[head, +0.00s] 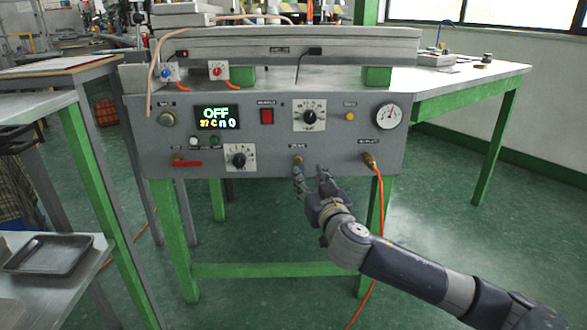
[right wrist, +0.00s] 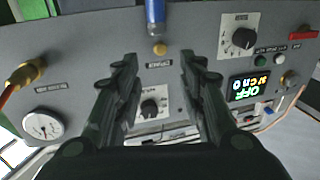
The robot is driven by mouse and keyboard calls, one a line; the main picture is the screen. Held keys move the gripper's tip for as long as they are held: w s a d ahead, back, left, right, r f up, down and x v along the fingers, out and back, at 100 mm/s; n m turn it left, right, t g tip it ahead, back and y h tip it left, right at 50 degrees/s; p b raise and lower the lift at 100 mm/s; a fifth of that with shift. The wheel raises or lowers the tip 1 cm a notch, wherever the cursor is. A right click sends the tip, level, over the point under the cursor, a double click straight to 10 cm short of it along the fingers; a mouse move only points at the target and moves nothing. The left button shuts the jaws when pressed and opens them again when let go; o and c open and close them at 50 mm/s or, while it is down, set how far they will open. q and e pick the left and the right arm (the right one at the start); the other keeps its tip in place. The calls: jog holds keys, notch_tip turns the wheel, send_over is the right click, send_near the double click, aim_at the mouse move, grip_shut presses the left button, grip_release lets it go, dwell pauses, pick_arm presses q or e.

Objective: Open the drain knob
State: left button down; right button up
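The grey control panel (head: 268,138) faces me. A brass valve stem (head: 297,160) sits low on it, right of centre. In the right wrist view, which is upside down, the brass end (right wrist: 160,49) joins a blue handle (right wrist: 155,16). This looks like the drain knob, but its label is too small to read surely. My right gripper (head: 311,172) is open just in front of the stem. In the right wrist view its fingers (right wrist: 158,62) stand on either side of the brass end, with nothing held. My left gripper is not in view.
A red lever (head: 186,163) is at the panel's lower left, with a dial knob (head: 239,157) beside it. A brass fitting with an orange hose (head: 379,200) is right of my gripper. A gauge (head: 390,116) is above it.

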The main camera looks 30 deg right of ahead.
aim_at(299, 161)
jog(key=b+x, duration=0.1)
jog(key=x, duration=0.7)
jog(key=shift+w+d+f+b, duration=0.1)
jog(key=shift+w+b, duration=0.25)
jog(key=shift+b, duration=0.05)
grip_shut()
